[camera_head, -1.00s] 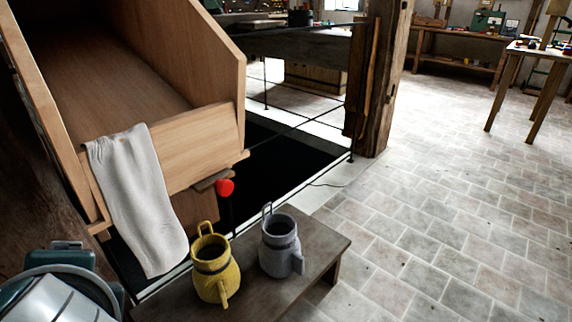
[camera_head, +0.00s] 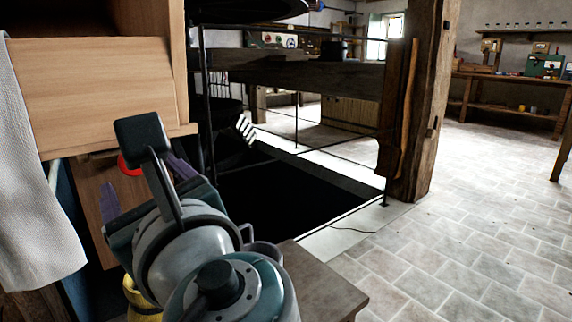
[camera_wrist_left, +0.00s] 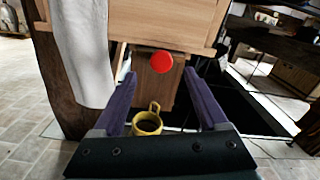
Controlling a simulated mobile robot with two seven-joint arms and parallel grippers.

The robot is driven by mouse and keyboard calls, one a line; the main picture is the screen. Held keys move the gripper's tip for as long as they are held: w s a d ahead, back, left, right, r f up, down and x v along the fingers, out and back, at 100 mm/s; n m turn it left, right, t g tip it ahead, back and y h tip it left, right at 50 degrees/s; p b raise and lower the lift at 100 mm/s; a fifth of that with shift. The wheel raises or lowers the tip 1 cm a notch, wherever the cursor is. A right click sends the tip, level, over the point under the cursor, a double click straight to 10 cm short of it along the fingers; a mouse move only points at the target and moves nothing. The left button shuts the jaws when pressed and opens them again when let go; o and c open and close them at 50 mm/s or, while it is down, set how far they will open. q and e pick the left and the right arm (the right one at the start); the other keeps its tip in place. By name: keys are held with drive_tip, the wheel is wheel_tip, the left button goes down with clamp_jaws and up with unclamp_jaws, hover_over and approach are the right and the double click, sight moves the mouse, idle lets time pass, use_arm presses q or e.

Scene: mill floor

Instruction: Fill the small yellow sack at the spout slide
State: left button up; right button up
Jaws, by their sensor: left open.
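The yellow sack (camera_head: 143,303), shaped like a small jug with a loop handle, is mostly hidden behind my left arm in the head view. In the left wrist view it (camera_wrist_left: 148,126) stands upright with its dark mouth open, below the wooden spout (camera_head: 100,90). A red knob (camera_head: 130,165) sits under the spout's front edge; it also shows in the left wrist view (camera_wrist_left: 161,63). My left gripper (camera_wrist_left: 163,98) is open, its purple fingers apart with nothing between them, pointing towards the knob and the spout's underside. My right gripper is out of view.
A white cloth (camera_head: 35,190) hangs over the spout's left side. A low wooden bench (camera_head: 322,285) stands in front. A dark floor opening (camera_head: 280,205) lies behind it, beside a thick wooden post (camera_head: 420,110). The tiled floor at right is clear.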

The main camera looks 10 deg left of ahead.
use_arm(q)
drive_tip(key=b+x, duration=0.1)
drive_tip(key=x, duration=0.5)
clamp_jaws()
idle(0.5)
idle(0.8)
